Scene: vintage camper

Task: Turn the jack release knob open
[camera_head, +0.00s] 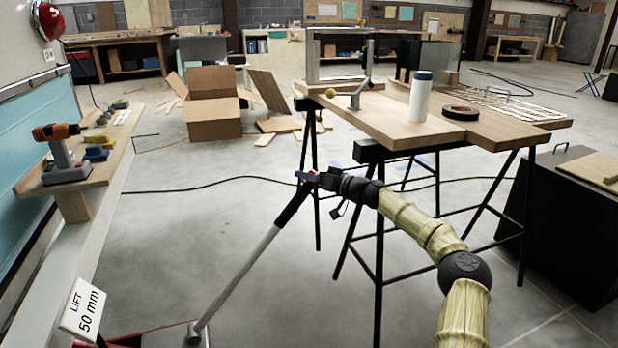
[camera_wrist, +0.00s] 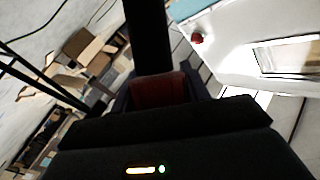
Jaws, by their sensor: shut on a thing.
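The jack handle (camera_head: 240,275) is a grey metal pole with a black upper grip, leaning up to the right from the floor jack. The jack's body (camera_head: 172,338), red and grey, is cut off at the bottom left edge. My gripper (camera_head: 307,179) is shut on the black upper end of the handle. In the wrist view, the black handle grip (camera_wrist: 148,35) runs down from the top edge to between my gripper's fingers (camera_wrist: 160,90), by a dark red surface. I cannot make out a release knob in either view.
A trestle table (camera_head: 385,125) with a white bottle (camera_head: 420,98) and black tape roll (camera_head: 460,113) stands behind my arm. The camper (camera_head: 30,120) with a sign, "LIFT 50 mm" (camera_head: 85,308), is at left. A green cable (camera_head: 200,188) crosses the open floor.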

